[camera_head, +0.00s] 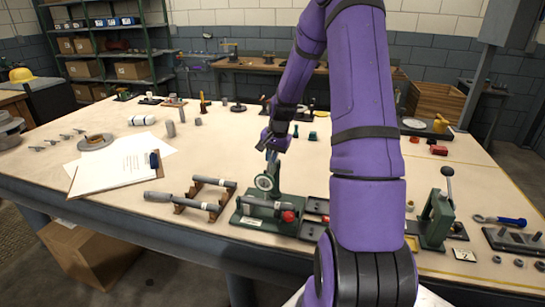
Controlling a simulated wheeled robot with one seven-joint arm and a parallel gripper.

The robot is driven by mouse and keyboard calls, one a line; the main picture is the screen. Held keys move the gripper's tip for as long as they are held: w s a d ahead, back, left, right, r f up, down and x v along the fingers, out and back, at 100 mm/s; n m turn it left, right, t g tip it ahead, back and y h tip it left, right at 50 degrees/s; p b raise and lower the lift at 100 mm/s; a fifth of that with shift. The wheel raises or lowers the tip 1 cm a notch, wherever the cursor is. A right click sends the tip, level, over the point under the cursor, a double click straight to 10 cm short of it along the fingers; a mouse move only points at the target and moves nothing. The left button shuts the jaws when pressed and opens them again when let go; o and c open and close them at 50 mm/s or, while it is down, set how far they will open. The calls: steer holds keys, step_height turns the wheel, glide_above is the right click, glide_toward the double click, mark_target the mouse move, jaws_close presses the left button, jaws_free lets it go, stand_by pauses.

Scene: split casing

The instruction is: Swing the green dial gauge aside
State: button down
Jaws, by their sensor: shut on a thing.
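The jaws are small in this view, and the exact contact is partly hidden by the gripper.
A rack with grey shafts (186,205) stands just left of the gauge base. Dark trays (316,206) lie close on its right, beside my arm. A green lever press (437,218) stands farther right. A clipboard with papers (115,172) lies left. The table behind the rack is fairly clear.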

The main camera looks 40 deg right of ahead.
steer(key=w+m+h, duration=0.1)
steer(key=w+m, duration=0.2)
steer(key=m, duration=0.5)
steer(key=w+d+m+h, duration=0.1)
steer(key=w+m, duration=0.3)
steer(key=m, duration=0.4)
steer(key=shift+g+h, duration=0.4)
stand_by(0.3)
steer(key=c, duration=1.2)
jaws_free()
step_height(320, 180, up, 11)
steer(key=s+a, duration=0.1)
steer(key=shift+s+a+f, duration=0.15)
steer(key=shift+a, duration=0.15)
